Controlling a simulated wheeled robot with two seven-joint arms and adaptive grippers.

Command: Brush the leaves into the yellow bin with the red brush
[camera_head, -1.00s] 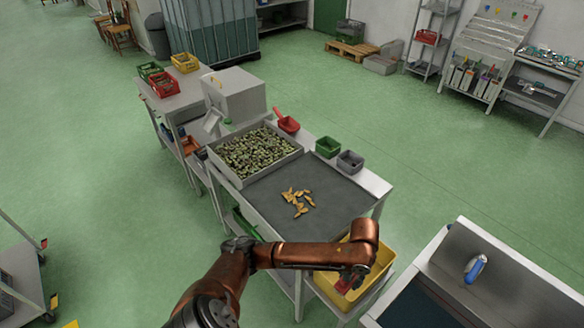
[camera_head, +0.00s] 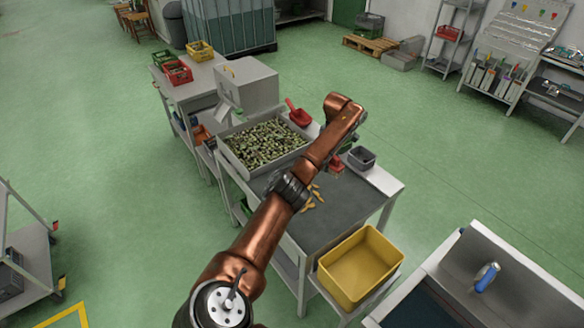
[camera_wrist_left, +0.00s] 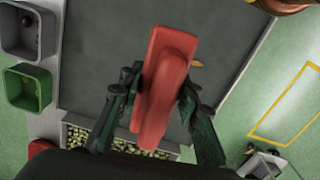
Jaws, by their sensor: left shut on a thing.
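My left gripper (camera_head: 341,152) is over the far right part of the work table, largely hidden behind my arm in the head view. It is shut on the red brush (camera_head: 337,164), which fills the middle of the left wrist view (camera_wrist_left: 165,80) between the two dark fingers. The yellow-brown leaves (camera_head: 310,199) lie on the dark table top (camera_head: 340,205), partly covered by my arm; one leaf shows beside the brush in the wrist view (camera_wrist_left: 197,64). The yellow bin (camera_head: 360,268) stands empty below the table's near right edge. My right gripper is out of view.
A tray of olives (camera_head: 262,143) fills the table's left part, with a red scoop (camera_head: 298,115) behind it. A grey box (camera_head: 361,157) and a green box (camera_wrist_left: 27,87) stand along the far edge near my gripper.

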